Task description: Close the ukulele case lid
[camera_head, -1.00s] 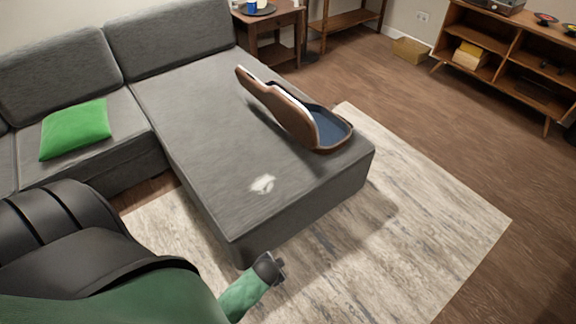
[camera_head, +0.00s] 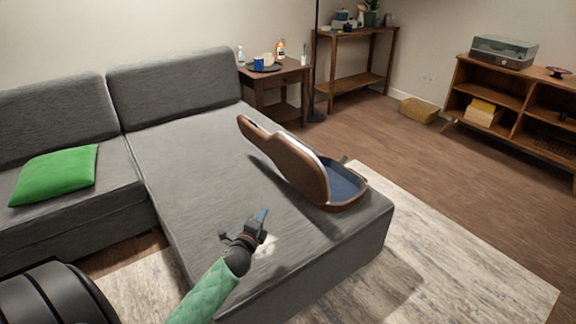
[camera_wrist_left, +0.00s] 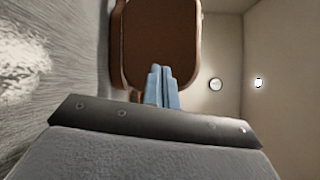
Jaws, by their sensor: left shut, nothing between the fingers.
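The brown ukulele case lies on the grey chaise of the sofa. Its lid (camera_head: 290,168) is raised and tilted toward the left, and the dark blue inside of the case bottom (camera_head: 346,185) shows at its right. My left gripper (camera_head: 263,213) is shut and empty above the chaise, left of and nearer than the lid, apart from it. In the left wrist view the shut blue fingertips (camera_wrist_left: 161,88) point at the brown outer face of the lid (camera_wrist_left: 160,40). My right gripper is out of view.
A green cushion (camera_head: 55,174) lies on the sofa at left. A side table (camera_head: 285,75) and shelves (camera_head: 505,95) stand farther back.

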